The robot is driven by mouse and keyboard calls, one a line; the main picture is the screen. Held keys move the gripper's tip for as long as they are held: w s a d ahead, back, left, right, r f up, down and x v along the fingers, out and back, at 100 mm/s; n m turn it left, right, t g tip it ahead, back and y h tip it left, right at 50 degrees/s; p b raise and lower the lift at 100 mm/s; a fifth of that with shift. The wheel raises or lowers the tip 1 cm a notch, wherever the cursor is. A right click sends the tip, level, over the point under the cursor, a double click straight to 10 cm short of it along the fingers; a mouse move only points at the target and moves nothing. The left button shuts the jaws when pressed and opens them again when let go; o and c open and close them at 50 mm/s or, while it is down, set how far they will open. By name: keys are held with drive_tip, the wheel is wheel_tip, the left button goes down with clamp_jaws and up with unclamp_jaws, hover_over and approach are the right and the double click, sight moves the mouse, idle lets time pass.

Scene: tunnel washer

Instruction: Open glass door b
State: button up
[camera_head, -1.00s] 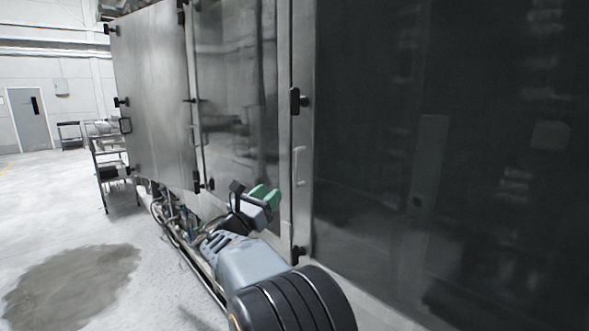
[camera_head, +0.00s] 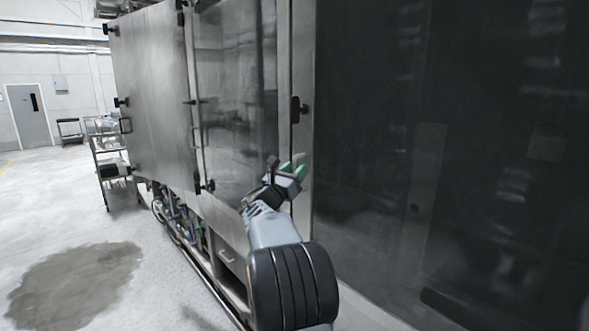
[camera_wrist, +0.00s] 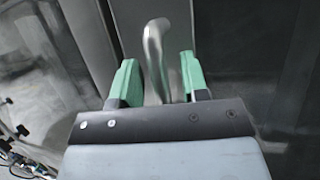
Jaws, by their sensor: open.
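The washer's dark glass doors fill the right and middle of the head view. A large glass door (camera_head: 460,150) is on the right, and a narrower glass door (camera_head: 235,95) is left of it; both look closed. I cannot tell which one is door b. My gripper (camera_head: 293,166) is at the metal post between them. The jaws are open. In the head view the gripper hides the handle.
A steel panel door (camera_head: 150,95) with black latches is further left. Pipes and hoses (camera_head: 180,215) run low under the washer. A cart (camera_head: 112,170) stands beyond it. The floor at left is clear, with a dark wet patch (camera_head: 75,285).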

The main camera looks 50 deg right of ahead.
drive_tip(key=shift+d, duration=0.15)
clamp_jaws()
idle(0.4)
